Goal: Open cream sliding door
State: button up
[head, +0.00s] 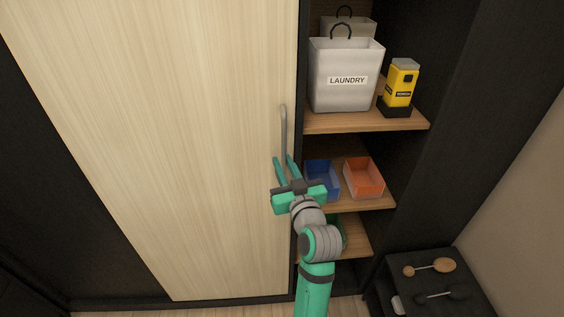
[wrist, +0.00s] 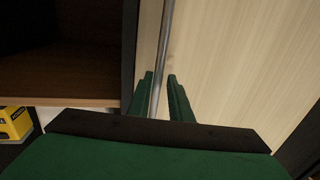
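The cream sliding door (head: 160,130) is a tall light wood-grain panel at the left of the head view. It also fills the right of the wrist view (wrist: 240,60). A grey vertical bar handle (head: 283,130) stands near its right edge. My gripper (head: 283,160) is at the handle's lower part with its green fingers apart. In the wrist view the handle (wrist: 165,40) runs between the two fingertips (wrist: 161,77), with a gap to the right finger. Whether the left finger touches it, I cannot tell.
Right of the door is an open shelf unit (head: 365,122) with a white laundry bag (head: 345,85), a yellow device (head: 401,82), a blue bin (head: 321,180) and an orange bin (head: 363,180). A dark rack (head: 430,270) with brushes stands at lower right.

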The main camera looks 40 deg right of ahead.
jog(key=shift+w+d, duration=0.35)
jog(key=shift+w, duration=0.2)
jog(key=shift+d, duration=0.2)
jog(key=shift+a, duration=0.1)
grip_shut()
jog(key=shift+a, duration=0.1)
